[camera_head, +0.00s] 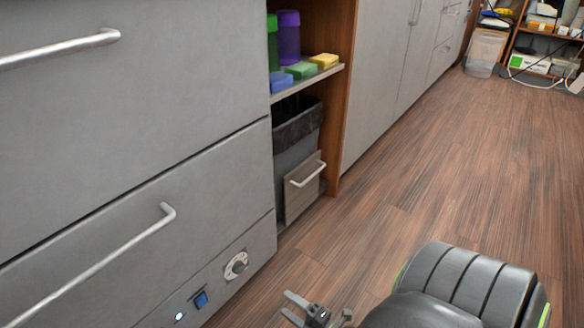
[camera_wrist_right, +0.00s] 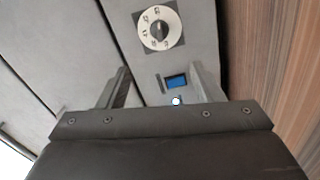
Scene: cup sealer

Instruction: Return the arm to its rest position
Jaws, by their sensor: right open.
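My right gripper (camera_head: 287,305) shows at the bottom of the head view, in front of the grey cabinet's lower panel and apart from it. Its two fingers are spread with nothing between them. In the right wrist view, the open fingers (camera_wrist_right: 160,78) point toward the panel with a dial (camera_wrist_right: 159,28) and a blue switch (camera_wrist_right: 176,82). A small lit white lamp (camera_wrist_right: 176,101) sits beside the switch. My dark right arm fills the lower right of the head view. My left gripper is not in view.
Grey drawers with a long metal handle (camera_head: 100,262) stand close on the left. The dial (camera_head: 236,265) and switch (camera_head: 201,299) are low on that front. A shelf (camera_head: 308,82) holds sponges above a bin (camera_head: 297,145). The wooden floor (camera_head: 460,160) is clear on the right.

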